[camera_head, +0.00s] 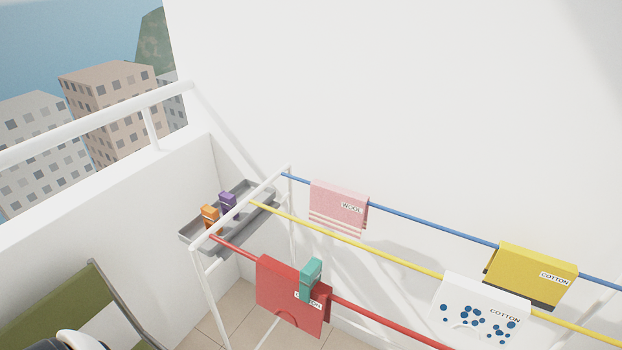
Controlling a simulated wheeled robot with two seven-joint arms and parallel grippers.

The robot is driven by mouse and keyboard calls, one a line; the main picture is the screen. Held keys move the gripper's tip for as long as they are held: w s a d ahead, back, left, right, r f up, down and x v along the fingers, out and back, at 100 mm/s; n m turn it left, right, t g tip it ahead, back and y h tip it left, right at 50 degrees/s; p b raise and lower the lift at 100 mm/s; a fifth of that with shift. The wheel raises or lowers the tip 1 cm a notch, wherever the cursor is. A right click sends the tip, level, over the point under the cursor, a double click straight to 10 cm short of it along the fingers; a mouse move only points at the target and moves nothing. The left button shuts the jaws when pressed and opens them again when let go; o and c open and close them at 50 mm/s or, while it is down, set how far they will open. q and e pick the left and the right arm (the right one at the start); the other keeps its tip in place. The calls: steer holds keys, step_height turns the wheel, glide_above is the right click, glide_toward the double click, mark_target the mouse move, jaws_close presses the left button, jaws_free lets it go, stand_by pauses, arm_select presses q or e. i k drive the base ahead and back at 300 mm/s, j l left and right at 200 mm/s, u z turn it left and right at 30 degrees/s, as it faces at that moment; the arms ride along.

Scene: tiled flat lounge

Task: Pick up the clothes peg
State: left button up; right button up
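A teal clothes peg (311,279) is clipped upright over a red cloth (285,292), which hangs on the red rail of a drying rack. The peg covers part of the cloth's label. An orange peg-like block (210,216) and a purple one (228,204) stand in a grey tray (188,236) at the far left end of the rack. Neither of my grippers is in view.
The rack has a white frame (205,290), a red rail (390,322), a yellow rail (400,261) and a blue rail (430,224). Pink (338,203), white (478,305) and yellow (535,272) cloths hang there. A green chair (65,312) stands lower left, beside the balcony wall (110,220).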

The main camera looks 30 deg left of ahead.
mark_target(211, 215)
steer(key=k+j+u, duration=0.15)
steer(key=u, duration=1.4)
steer(key=k+j+z, duration=0.15)
steer(key=j+z, duration=0.25)
steer(key=k+j+z, duration=0.15)
steer(key=z, duration=0.3)
